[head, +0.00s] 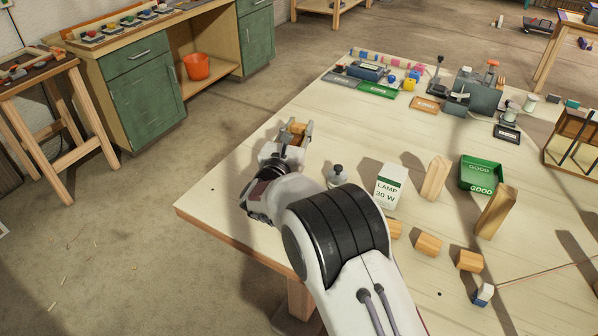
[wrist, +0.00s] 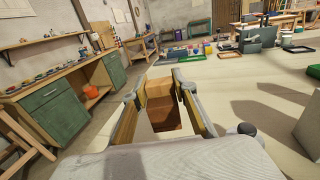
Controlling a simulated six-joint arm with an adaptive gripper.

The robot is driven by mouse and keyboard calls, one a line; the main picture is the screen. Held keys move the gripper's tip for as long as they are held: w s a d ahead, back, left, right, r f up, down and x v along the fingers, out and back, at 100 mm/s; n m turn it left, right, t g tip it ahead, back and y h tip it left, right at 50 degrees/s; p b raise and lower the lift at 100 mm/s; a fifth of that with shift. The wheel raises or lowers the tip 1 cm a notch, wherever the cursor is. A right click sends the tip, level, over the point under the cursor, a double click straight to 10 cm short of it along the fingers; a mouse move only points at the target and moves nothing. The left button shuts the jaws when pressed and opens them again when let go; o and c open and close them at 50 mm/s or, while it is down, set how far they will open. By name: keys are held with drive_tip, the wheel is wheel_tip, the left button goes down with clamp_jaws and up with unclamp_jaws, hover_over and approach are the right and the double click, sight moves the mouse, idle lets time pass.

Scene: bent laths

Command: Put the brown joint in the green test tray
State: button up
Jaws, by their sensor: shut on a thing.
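My gripper (head: 296,132) is shut on a brown wooden joint (wrist: 168,108), above the left part of the table. In the wrist view the joint shows as a stepped block between the fingers, lighter on top and darker brown below. In the head view only a small part of it shows between the jaws. A flat green tray (head: 378,91) with a pale label lies near the back left of the table, well beyond my gripper. A deeper green bin (head: 482,187) marked GOOD stands at the right. I cannot read the flat tray's label.
A lamp box (head: 389,187), a small grey knobbed object (head: 338,176) and several wooden blocks (head: 428,244) stand right of my arm. Grey (head: 342,80), orange (head: 425,104) and black (head: 507,133) flat trays lie at the back, near a grey machine (head: 474,92). The tabletop between is largely clear.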

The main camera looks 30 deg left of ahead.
sight(299, 144)
drive_tip(key=shift+f, duration=0.15)
drive_tip(key=shift+f, duration=2.35)
drive_tip(key=shift+f, duration=0.15)
drive_tip(key=shift+f, duration=2.15)
drive_tip(key=shift+f, duration=0.25)
drive_tip(key=o, duration=1.1)
drive_tip(key=shift+s, duration=0.15)
